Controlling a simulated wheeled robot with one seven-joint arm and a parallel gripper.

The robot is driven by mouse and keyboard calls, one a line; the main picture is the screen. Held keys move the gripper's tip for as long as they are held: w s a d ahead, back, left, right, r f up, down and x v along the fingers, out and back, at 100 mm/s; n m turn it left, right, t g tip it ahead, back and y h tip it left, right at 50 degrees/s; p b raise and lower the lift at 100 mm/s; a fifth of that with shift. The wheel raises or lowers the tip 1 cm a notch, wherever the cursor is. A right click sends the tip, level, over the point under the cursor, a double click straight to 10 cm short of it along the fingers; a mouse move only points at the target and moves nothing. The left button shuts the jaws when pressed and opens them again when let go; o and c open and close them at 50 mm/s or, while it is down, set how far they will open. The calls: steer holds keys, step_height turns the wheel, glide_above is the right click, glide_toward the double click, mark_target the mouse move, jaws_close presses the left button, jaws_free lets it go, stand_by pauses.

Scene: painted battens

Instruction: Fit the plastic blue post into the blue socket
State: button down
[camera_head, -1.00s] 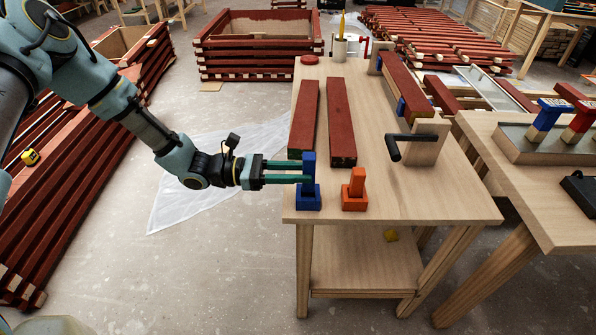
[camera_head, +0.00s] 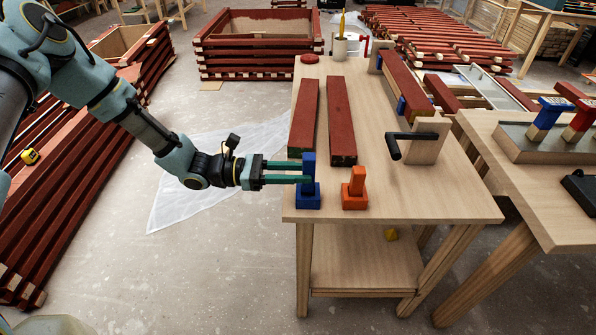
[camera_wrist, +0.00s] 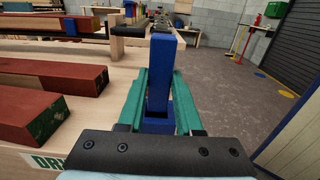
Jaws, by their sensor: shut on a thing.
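The blue post (camera_head: 308,166) stands upright at the near left corner of the workbench, in line with the blue socket (camera_head: 308,201). Its lower end meets the socket; how deep it sits I cannot tell. My gripper (camera_head: 304,179) reaches in level from the left and is shut on the post. In the wrist view the post (camera_wrist: 161,72) rises between the green fingers (camera_wrist: 160,98), and part of the blue socket (camera_wrist: 157,124) shows below it.
An orange post in an orange socket (camera_head: 355,190) stands just right of the blue one. Two red battens (camera_head: 341,120) lie behind on the workbench (camera_head: 440,205). A clamp with a black handle (camera_head: 405,143) is at the right. The bench's front edge is close.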

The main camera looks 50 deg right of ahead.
mark_target(297, 191)
steer(key=shift+f+b, duration=1.15)
steer(key=shift+f, duration=0.55)
steer(key=c, duration=0.5)
jaws_free()
steer(key=b+v, duration=0.2)
steer(key=v, duration=0.8)
steer(key=shift+w+a+b, duration=0.25)
steer(key=shift+w+b, duration=0.05)
steer(key=shift+b, duration=0.1)
steer(key=w+a+r+m+t+y, duration=0.2)
steer(key=w+a+r+t+y, duration=0.1)
steer(key=a, duration=1)
steer(key=w+a+r+m+t+y+p, duration=0.1)
steer(key=w+a+r+m+t+y, duration=0.2)
steer(key=a, duration=1.1)
steer(key=w+a+r+m+t+y, duration=0.3)
steer(key=w+a+r+t, duration=0.3)
steer(key=a, duration=0.7)
steer(key=w+t+y, duration=0.1)
steer(key=w+t, duration=0.1)
steer(key=t, duration=0.2)
steer(key=shift+a+r+p, duration=0.35)
steer(key=shift+r, duration=0.05)
